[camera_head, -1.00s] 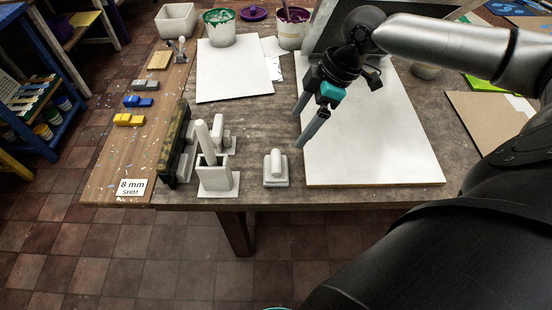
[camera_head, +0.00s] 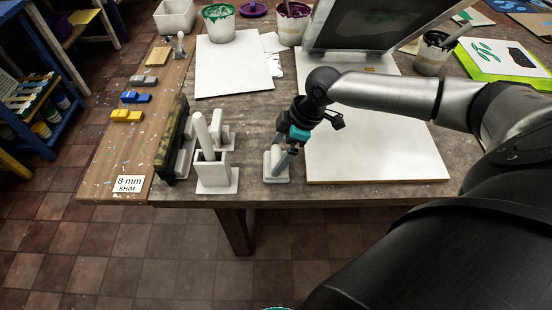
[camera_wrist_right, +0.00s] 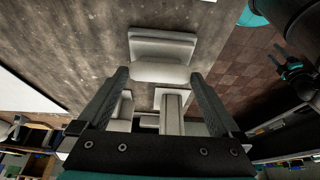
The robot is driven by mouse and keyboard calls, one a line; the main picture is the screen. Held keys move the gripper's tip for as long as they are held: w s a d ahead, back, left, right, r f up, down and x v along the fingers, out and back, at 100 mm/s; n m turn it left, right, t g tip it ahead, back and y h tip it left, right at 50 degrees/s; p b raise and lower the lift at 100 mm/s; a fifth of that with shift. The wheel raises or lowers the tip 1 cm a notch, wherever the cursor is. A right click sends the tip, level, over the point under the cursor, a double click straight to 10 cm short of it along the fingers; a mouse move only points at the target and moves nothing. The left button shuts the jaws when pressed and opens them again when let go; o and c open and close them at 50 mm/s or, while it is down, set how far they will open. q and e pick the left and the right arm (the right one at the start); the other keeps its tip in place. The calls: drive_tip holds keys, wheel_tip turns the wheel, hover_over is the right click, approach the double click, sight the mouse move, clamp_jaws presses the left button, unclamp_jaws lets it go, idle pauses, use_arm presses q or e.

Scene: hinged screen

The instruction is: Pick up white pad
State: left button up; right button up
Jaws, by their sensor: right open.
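The white pad (camera_head: 271,172) is a small pale block with a rounded grip on top. It sits on the table near the front edge, left of the large white board. My right gripper (camera_head: 281,158) is open and points down over the pad, hiding part of it in the head view. In the right wrist view the pad (camera_wrist_right: 162,47) lies just beyond the open fingertips (camera_wrist_right: 158,76), roughly centred between them. I see no grip on it, and cannot tell whether the fingers touch it.
A pale holder (camera_head: 216,181) with an upright rod stands close left of the pad. The white board (camera_head: 375,150) lies to the right. The raised hinged screen (camera_head: 365,25) is behind my right arm. Paint buckets (camera_head: 218,25) stand at the back.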

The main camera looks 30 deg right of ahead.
sight(276, 155)
drive_tip(key=shift+w+a+f, duration=0.15)
drive_tip(key=shift+a+f, duration=0.1)
drive_tip(key=shift+f, duration=0.4)
drive_tip(key=shift+c, duration=0.4)
drive_tip(key=c, duration=1)
drive_tip(key=shift+r, duration=0.1)
wheel_tip(276, 155, up, 20)
drive_tip(key=p, duration=0.3)
